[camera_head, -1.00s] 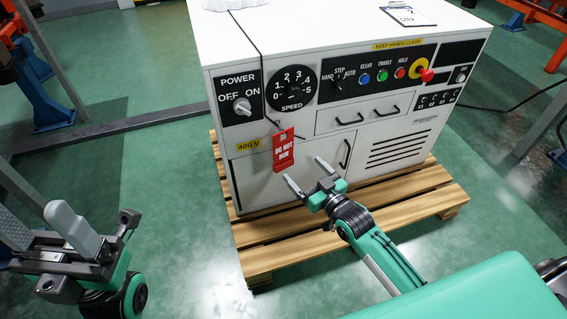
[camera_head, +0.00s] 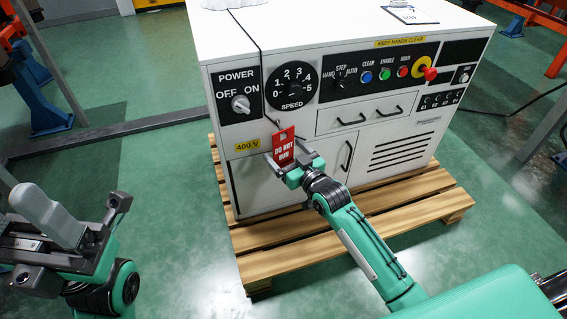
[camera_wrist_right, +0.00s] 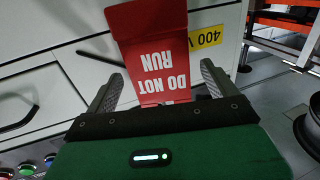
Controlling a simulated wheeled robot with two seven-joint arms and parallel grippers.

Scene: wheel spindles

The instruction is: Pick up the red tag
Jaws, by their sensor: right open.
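The red tag (camera_head: 284,146), marked "DO NOT RUN", hangs on the front of the white cabinet below the speed dial. My right gripper (camera_head: 289,158) is open at the tag's lower part, with a finger on each side. In the right wrist view the tag (camera_wrist_right: 152,55) appears upside down between the two spread fingers (camera_wrist_right: 160,88), with gaps on both sides. What the tag hangs from is out of the wrist view. My left gripper (camera_head: 50,220) is at the left of the head view, far from the tag; its finger gap is unclear.
The white cabinet (camera_head: 385,205) stands on a wooden pallet (camera_head: 415,215). Its front has a power switch (camera_head: 240,104), a speed dial (camera_head: 291,85), drawer handles and a red stop button (camera_head: 430,74). Green floor lies open between the left gripper and pallet.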

